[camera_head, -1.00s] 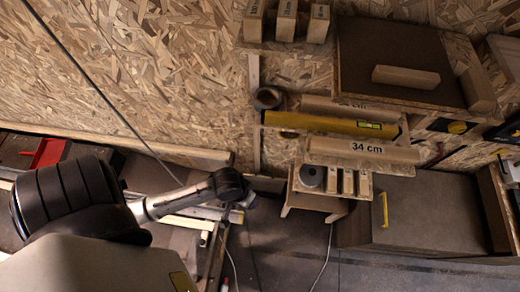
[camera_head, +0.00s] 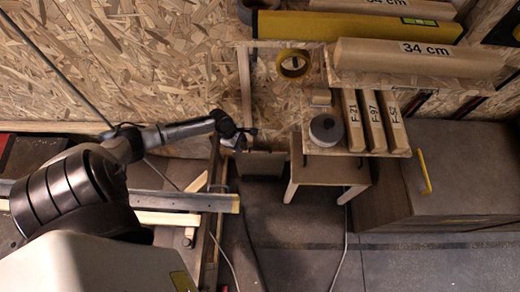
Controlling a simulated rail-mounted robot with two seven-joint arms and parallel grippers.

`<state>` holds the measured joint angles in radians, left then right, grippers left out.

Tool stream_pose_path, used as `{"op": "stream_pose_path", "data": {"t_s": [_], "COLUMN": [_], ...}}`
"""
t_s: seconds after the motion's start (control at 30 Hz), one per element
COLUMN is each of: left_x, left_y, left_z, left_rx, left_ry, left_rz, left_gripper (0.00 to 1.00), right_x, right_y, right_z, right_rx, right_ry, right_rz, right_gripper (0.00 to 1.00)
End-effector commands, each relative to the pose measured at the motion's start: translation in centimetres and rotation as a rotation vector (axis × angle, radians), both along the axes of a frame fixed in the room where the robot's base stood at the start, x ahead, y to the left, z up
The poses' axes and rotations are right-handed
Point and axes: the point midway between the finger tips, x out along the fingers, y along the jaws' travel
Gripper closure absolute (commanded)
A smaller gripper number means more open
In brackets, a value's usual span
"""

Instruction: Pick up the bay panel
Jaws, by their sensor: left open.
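My left arm comes in from the left. Its open gripper (camera_head: 241,142) is small in this view, near the middle, and nothing shows between its fingers. No thing here is marked as the bay panel, so I cannot tell which it is. A small grey-brown panel (camera_head: 263,165) stands just right of and below the gripper, beside a low stool; I cannot tell whether they touch. A large brown box (camera_head: 465,170) with a yellow handle (camera_head: 425,172) stands at the right, well apart from the gripper. My right gripper is out of view.
A chipboard shelf (camera_head: 330,80) above the stool (camera_head: 330,171) holds blocks labelled F-21, F-97 and F-52 (camera_head: 391,120), a round grey thing (camera_head: 326,130) and a tape roll (camera_head: 293,63). Floor at lower middle is mostly clear.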

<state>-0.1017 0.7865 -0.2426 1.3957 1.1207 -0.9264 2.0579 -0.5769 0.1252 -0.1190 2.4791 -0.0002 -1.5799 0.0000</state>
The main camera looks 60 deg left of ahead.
Motion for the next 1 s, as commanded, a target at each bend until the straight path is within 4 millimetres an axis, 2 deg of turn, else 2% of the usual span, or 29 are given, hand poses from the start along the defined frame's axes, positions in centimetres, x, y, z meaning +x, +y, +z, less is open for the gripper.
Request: {"op": "stream_pose_path", "data": {"t_s": [0.03,0.1,0.33,0.7,0.83,1.0], "left_x": [0.4,0.9,1.7,3.5,4.0,4.3], "left_y": [1.3,2.7,5.2,4.1,3.8,3.5], "left_z": [-1.9,-2.6,-4.0,-9.6,-10.9,-11.6], "left_rx": [-0.006,-0.020,-0.049,-0.055,-0.055,-0.054], "left_ry": [0.006,0.011,0.021,0.022,0.022,0.022], "left_rz": [0.063,0.144,0.296,0.318,0.317,0.316], "left_gripper": [0.57,0.57,0.57,0.57,0.57,0.57], "right_x": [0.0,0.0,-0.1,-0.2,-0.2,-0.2], "right_y": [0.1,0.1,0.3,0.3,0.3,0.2], "right_z": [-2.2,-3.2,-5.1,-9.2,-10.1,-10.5], "right_rx": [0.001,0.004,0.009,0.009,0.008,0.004], "right_ry": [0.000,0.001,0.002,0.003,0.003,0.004], "right_rz": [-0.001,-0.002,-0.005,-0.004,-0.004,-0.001], "right_gripper": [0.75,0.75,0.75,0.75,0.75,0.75]}}
